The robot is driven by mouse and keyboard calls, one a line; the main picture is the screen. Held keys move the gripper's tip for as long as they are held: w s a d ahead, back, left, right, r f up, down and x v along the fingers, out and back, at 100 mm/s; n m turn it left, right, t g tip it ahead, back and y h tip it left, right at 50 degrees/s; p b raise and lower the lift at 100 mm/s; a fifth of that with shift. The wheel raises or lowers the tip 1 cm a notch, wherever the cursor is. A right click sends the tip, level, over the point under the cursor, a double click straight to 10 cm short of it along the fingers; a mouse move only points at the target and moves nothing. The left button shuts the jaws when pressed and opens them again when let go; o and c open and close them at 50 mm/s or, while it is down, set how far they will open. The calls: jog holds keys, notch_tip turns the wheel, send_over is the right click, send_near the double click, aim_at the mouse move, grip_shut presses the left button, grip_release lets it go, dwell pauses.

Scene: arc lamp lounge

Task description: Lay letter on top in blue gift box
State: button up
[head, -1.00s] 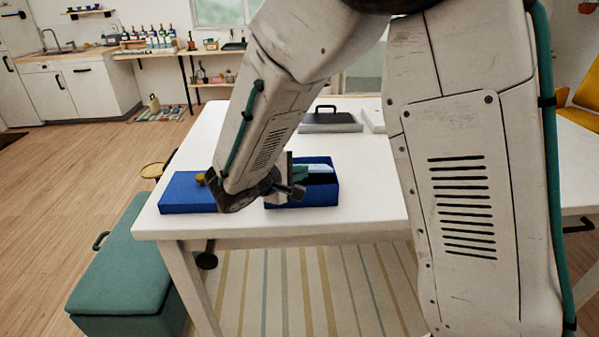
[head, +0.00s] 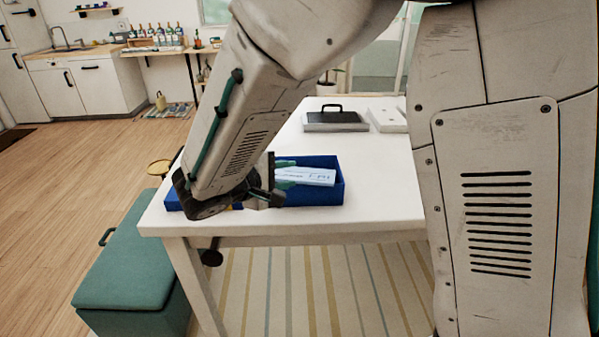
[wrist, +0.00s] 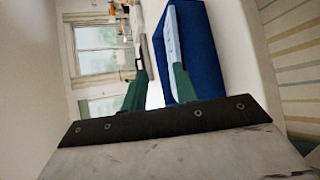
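The blue gift box (head: 325,193) stands open on the white table, and its blue side also fills the right of the wrist view (wrist: 205,50). The pale blue-white letter (head: 308,176) with dark marks lies across the box's open top; it shows as a thin strip along the box's edge in the wrist view (wrist: 172,35). I cannot tell whether it rests on anything inside. My gripper (head: 287,175) is at the box's left end. Its green fingers (wrist: 159,88) are apart, with the letter close beside the right one and a clear gap to the left one.
A blue lid-like slab (head: 173,201) lies left of the box, mostly hidden by my arm. A dark-topped case (head: 335,121) and a white flat object (head: 388,119) lie at the table's back. A green bench (head: 135,255) stands at left. The table (head: 385,190) is clear right of the box.

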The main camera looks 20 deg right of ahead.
jog(key=v, duration=0.5)
jog(key=s+d+r+m+g+y, duration=0.35)
jog(key=s+d+m+g, duration=0.2)
jog(key=s+d, duration=0.6)
jog(key=s+d+r+m+y, duration=0.1)
jog(key=s+d+m+y, duration=0.1)
jog(key=s+y, duration=0.6)
jog(key=s+m, duration=0.1)
jog(key=s, duration=0.3)
jog(key=shift+s+r+y, duration=0.3)
jog(key=shift+r+y, duration=0.05)
jog(key=shift+o, duration=0.5)
jog(key=shift+m, duration=0.25)
jog(key=shift+d, duration=0.1)
